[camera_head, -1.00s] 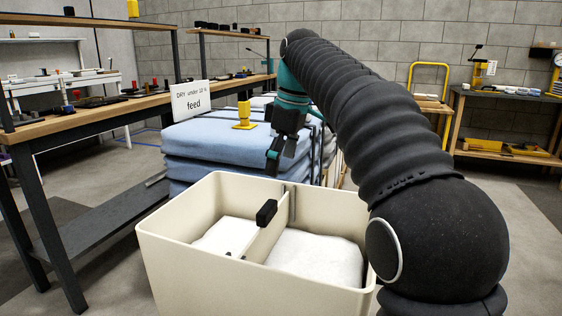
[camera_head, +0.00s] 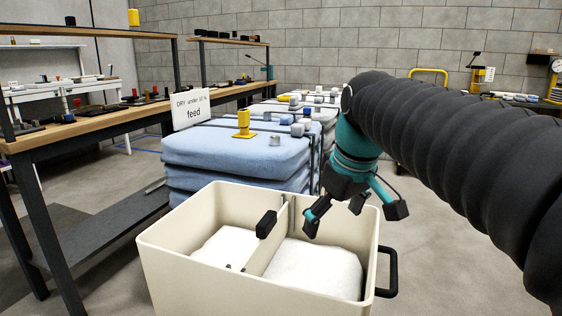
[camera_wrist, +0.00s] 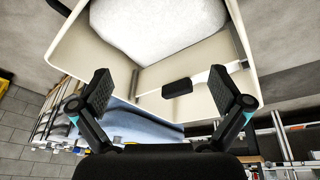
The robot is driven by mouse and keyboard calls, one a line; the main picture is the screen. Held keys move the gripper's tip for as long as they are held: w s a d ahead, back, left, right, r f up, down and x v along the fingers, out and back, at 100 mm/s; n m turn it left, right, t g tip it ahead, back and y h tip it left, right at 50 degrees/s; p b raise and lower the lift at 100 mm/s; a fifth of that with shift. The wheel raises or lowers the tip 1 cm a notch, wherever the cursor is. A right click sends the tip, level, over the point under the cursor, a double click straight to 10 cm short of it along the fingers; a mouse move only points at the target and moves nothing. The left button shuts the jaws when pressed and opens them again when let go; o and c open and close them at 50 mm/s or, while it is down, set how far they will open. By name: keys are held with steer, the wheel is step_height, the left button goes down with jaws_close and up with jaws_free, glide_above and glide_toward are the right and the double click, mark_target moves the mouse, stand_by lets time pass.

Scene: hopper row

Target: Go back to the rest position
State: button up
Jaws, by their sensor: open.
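My gripper (camera_head: 352,212) is open and empty in the head view, above the right rear part of a cream divided hopper (camera_head: 180,262). My dark ribbed arm reaches in from the right. In the wrist view, my gripper's two fingers (camera_wrist: 168,98) are wide apart with nothing held between them. The hopper wall (camera_wrist: 88,50) and its divider with a black handle (camera_wrist: 177,88) show beyond the fingers. White material (camera_wrist: 155,25) lies in a compartment.
Blue bales (camera_head: 232,148) stand behind the hopper, with a yellow piece (camera_head: 243,124) and small grey blocks on top. A sign reading "feed" (camera_head: 190,106) stands beside them. A long workbench (camera_head: 95,122) is at left. Open floor (camera_head: 450,285) lies at right.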

steer(key=s+d+f+m+t, duration=0.1)
steer(key=s+d+f+m, duration=0.2)
steer(key=s+f, duration=0.4)
steer(key=s+d+f+m+t+h+p, duration=0.1)
steer(key=s+d+f+m, duration=0.2)
steer(key=s+f, duration=0.4)
steer(key=shift+s+d+m, duration=0.25)
steer(key=shift+s+m, duration=0.25)
steer(key=shift+s, duration=0.2)
